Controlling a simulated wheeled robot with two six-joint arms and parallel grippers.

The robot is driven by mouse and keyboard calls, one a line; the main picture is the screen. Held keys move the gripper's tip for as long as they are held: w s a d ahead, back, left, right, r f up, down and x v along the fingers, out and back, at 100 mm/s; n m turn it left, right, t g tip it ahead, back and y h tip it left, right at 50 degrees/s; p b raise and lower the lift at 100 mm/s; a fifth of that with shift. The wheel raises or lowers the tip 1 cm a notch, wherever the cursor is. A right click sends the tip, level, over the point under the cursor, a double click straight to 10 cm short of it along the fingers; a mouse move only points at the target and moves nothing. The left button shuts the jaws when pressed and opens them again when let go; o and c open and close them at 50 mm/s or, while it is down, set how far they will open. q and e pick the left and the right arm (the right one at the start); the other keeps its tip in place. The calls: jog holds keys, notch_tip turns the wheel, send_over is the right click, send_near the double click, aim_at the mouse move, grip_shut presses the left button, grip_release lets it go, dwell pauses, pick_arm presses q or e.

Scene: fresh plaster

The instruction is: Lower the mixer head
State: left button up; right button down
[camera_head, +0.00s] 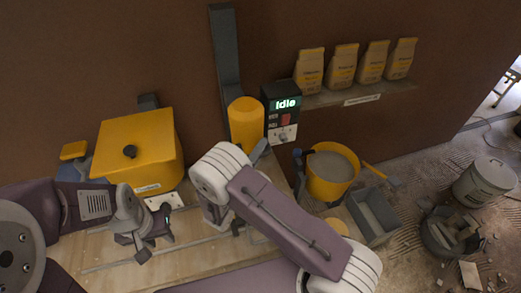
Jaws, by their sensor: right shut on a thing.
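The yellow mixer head (246,124) is on a tall grey column (226,50) against the brown wall. A grey-blue handle (259,152) slants from its lower side towards my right arm. A yellow bucket (332,190) holding grey plaster stands to its right. My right arm crosses in front, below the mixer head. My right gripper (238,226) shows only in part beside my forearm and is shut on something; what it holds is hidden. My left gripper (153,240) is open and empty over the wooden worktop, in front of the yellow box.
A yellow lidded box (138,150) stands at the left. A control box (281,112) reading "Idle" is beside the mixer head. Several paper bags (342,67) line a shelf (360,95). A grey tray (374,215) lies right of the worktop (110,250). Buckets and rubble are on the floor.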

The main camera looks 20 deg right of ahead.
notch_tip(320, 180, down, 16)
jog(key=b, duration=1.4)
jog(key=shift+f, duration=0.2)
jog(key=c, duration=1.3)
grip_release()
jog(key=shift+d, duration=0.1)
jog(key=b+v, duration=0.2)
jog(key=v, duration=0.7)
